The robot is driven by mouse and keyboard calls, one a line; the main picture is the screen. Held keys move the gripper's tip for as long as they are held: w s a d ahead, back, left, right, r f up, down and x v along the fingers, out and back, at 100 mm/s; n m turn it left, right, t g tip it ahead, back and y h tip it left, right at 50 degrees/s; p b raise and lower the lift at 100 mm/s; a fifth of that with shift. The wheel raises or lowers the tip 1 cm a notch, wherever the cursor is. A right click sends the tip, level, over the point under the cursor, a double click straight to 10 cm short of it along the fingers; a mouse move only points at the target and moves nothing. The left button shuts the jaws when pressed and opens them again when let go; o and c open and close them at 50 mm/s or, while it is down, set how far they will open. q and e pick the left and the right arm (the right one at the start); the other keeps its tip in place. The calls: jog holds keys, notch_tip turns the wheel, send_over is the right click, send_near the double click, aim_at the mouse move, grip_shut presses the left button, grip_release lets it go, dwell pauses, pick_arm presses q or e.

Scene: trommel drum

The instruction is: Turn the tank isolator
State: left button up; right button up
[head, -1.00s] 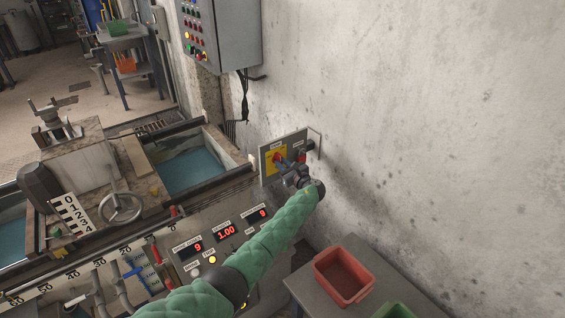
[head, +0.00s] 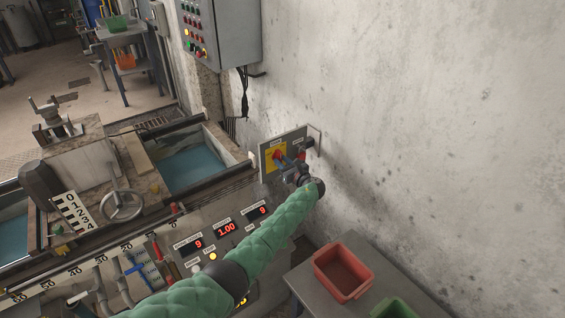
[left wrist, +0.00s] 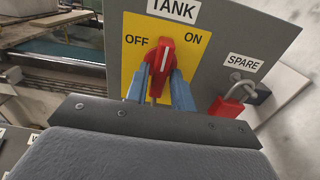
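The tank isolator is a red rotary handle (left wrist: 161,62) on a yellow plate (left wrist: 134,58) marked OFF on the left and ON on the right, under a TANK label. The handle stands nearly upright, its white mark between the two words. My left gripper (left wrist: 159,82) has one blue finger on each side of the handle, its tips against the handle's sides. In the head view the left gripper (head: 285,164) reaches the red handle (head: 279,155) on the grey wall panel (head: 268,178), partly covering it. My right gripper is in neither view.
A red padlock (left wrist: 227,106) hangs under the SPARE label right of the isolator. A console with red displays (head: 226,229) lies below my left arm. A red bin (head: 344,271) and a green bin (head: 393,308) stand on a grey table, lower right. The wall at right is bare.

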pick_arm(q)
jog(key=shift+s+d, duration=0.1)
jog(key=shift+s, duration=0.1)
jog(key=b+v, duration=0.1)
jog(key=v, duration=0.6)
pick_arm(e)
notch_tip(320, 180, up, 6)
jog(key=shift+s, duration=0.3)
pick_arm(q)
jog(key=shift+s+d, duration=0.1)
jog(key=shift+d, duration=0.05)
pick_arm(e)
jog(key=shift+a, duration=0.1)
